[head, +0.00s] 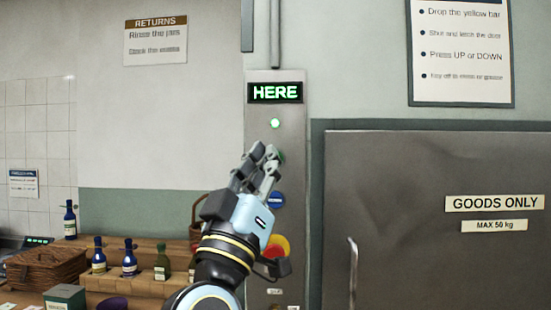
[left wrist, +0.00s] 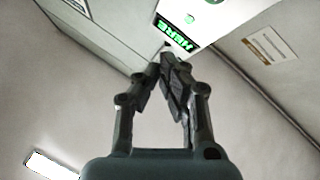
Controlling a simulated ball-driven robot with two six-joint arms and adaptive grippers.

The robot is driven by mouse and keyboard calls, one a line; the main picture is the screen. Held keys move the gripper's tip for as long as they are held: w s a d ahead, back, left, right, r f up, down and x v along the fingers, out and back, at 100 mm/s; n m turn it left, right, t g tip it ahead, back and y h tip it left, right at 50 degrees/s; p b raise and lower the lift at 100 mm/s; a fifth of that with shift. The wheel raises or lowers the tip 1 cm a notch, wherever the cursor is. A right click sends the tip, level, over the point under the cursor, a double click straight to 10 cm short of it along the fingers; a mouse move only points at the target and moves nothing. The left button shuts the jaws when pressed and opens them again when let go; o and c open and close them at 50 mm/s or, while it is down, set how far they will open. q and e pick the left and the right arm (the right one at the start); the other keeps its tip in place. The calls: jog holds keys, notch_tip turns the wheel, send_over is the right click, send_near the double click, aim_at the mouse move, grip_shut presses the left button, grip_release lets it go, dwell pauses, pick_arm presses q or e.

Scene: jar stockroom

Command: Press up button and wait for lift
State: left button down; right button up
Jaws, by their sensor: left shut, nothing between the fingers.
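The grey lift panel (head: 289,125) stands on the wall left of the lift door (head: 400,210). Its display (head: 275,92) reads HERE in green, and a round green light (head: 275,123) glows below. A blue button (head: 277,200) shows at the right of my left gripper (head: 264,154). A sliver of green shows beside the fingertips; the up button cannot be made out, and the fingers cover that part of the panel. The gripper is shut and empty, its tips in front of the panel; contact cannot be told. The left wrist view shows the closed fingers (left wrist: 168,58) and the display (left wrist: 176,32).
The grey door is closed, with a vertical handle (head: 353,272) and a GOODS ONLY sign (head: 494,202). A red and yellow knob (head: 279,245) sits low on the panel. At left, bottles (head: 129,260) stand on a wooden stepped rack (head: 145,284) beside a wicker basket (head: 45,268).

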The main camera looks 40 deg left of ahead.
pick_arm(q)
jog(key=w+a+p, duration=0.1)
jog(key=w+a, duration=0.3)
jog(key=w, duration=0.3)
jog(key=shift+a, duration=0.3)
jog(key=shift+w, duration=0.1)
dwell(0.8)
jog(key=shift+w, duration=0.15)
jog(key=shift+w+a+p, duration=0.2)
jog(key=shift+p, duration=0.15)
